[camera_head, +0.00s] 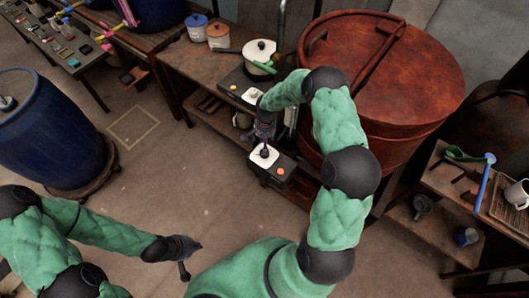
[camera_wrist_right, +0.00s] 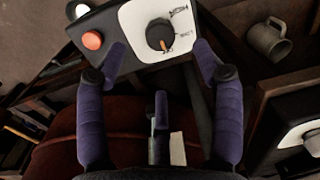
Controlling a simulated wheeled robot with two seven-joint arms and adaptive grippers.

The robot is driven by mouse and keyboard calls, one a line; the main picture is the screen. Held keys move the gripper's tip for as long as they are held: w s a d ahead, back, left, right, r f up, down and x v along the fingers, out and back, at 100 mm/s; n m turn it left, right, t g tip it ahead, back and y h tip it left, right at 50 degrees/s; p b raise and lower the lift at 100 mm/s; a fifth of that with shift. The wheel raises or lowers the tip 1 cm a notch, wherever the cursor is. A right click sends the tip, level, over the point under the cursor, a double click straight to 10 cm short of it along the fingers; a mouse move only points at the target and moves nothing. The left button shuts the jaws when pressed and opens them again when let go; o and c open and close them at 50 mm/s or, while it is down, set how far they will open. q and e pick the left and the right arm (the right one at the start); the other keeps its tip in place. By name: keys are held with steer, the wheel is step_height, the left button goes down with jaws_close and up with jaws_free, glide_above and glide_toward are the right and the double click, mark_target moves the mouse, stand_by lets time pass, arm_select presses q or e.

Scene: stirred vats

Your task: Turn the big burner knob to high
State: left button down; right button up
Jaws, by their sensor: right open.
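A dark control box with a white dial plate (camera_head: 264,156) carries a black knob, also seen in the right wrist view (camera_wrist_right: 159,34). The knob has a small orange mark on its lower edge in that view. Lettering to its right seems to include HIGH. My right gripper (camera_wrist_right: 160,54) is open, its fingertips over the near part of the box, one on each side of the knob and apart from it. In the head view it is above the box and partly hides the knob. My left gripper (camera_head: 186,262) hangs low over the floor, away from the box; its jaws are unclear.
A second dial plate (camera_head: 253,96) is by the cream pot (camera_head: 260,55). A large rust-red vat (camera_head: 400,80) stands right of my right arm.

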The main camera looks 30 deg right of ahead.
steer(key=f+b, duration=0.1)
steer(key=f, duration=0.2)
steer(key=f+b, duration=0.1)
steer(key=f, duration=0.3)
steer(key=d+f, duration=0.1)
steer(key=f, duration=0.2)
steer(key=shift+w+f+b, duration=0.15)
steer(key=shift+w+b, duration=0.1)
steer(key=shift+b, duration=0.15)
steer(key=shift+c, duration=0.3)
steer(key=c, duration=1.1)
